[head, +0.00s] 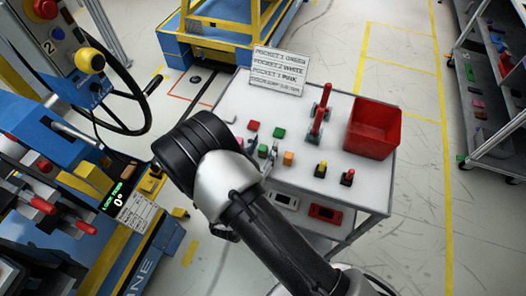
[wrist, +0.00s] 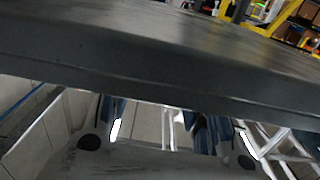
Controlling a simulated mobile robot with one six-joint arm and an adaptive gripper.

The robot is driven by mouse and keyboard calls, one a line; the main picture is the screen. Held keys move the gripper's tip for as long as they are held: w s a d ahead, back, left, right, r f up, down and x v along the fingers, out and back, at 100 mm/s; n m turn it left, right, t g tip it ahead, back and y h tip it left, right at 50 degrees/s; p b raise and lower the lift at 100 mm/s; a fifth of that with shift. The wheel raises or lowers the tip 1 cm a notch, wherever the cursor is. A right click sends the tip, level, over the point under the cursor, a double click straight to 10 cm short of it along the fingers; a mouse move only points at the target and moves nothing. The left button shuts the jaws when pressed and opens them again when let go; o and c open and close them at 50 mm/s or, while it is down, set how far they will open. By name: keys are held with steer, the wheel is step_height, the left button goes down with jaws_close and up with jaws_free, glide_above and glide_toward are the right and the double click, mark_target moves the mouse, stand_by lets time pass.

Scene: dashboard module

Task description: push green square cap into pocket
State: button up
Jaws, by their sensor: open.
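Two green caps show on the white-topped cart in the head view. One green cap (head: 279,132) lies behind the other, and the nearer green cap (head: 263,150) lies close to my gripper. I cannot tell whether either is the square cap for the pocket. I cannot make out the pocket.
The cart (head: 330,183) also holds a red block (head: 253,125), an orange block (head: 288,158), red-handled clamps (head: 318,118) and a red bin (head: 372,127). A sign (head: 278,72) lists pocket colours. Floor right of the cart is clear.

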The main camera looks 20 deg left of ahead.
steer(key=c, duration=0.9)
steer(key=shift+r, duration=0.15)
